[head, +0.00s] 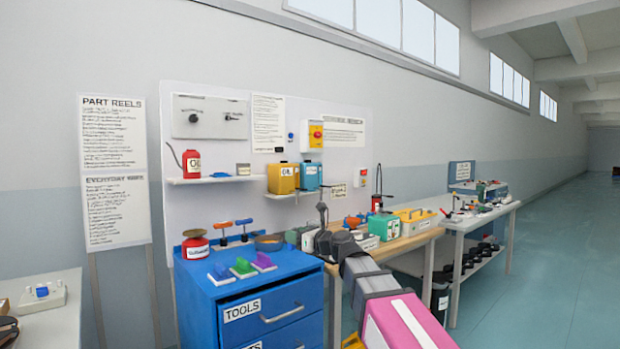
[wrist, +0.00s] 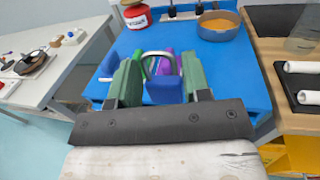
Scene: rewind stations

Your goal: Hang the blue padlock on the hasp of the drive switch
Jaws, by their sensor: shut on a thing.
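My gripper (wrist: 160,82) has green fingers shut on the blue padlock (wrist: 163,91), whose grey shackle points up and away in the wrist view. It holds the padlock above the blue tool cabinet. In the head view my gripper (head: 307,240) is near the cabinet's right edge, and I cannot make out the padlock there. A yellow box with a red knob (head: 316,134), which looks like the drive switch, is on the wall board, above and apart from my gripper. Its hasp is too small to make out. The writing beside it is unreadable.
The blue cabinet (head: 253,308) bears blue, green and purple clamps and a red tin (head: 195,245). The wooden bench (head: 408,240) is crowded with a green box and a yellow case.

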